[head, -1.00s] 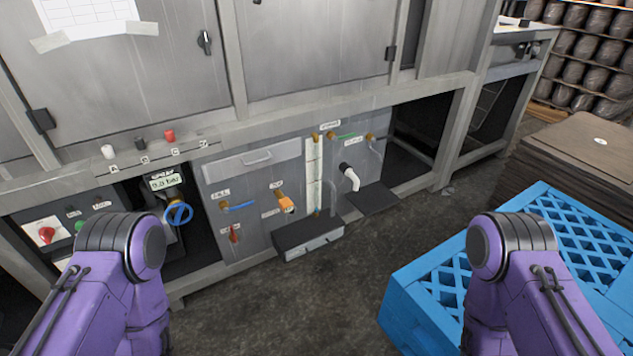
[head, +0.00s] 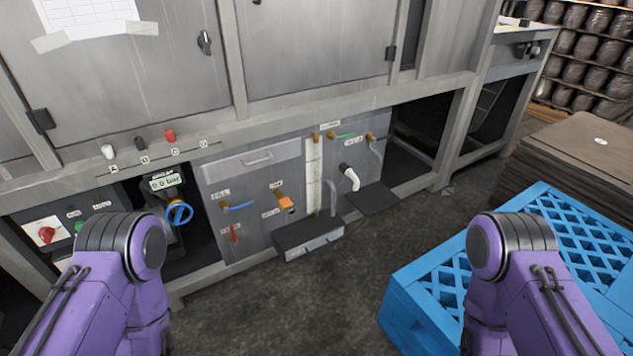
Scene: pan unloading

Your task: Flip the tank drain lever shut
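The tank panel (head: 262,232) sits low in the grey machine and carries several small valve levers. An orange lever (head: 286,203) angles down to the right of the blue one. The labels are too small to read surely, so I cannot tell which lever is the drain. My two purple arms show at the lower left and right, away from the panel. Neither gripper is in view.
A dark tray (head: 306,234) juts out below the panel, with a white spout (head: 349,177) to its right. A blue handwheel (head: 179,213) sits under a gauge (head: 166,181) at the left. A blue crate (head: 420,290) stands at the right. The floor between is clear.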

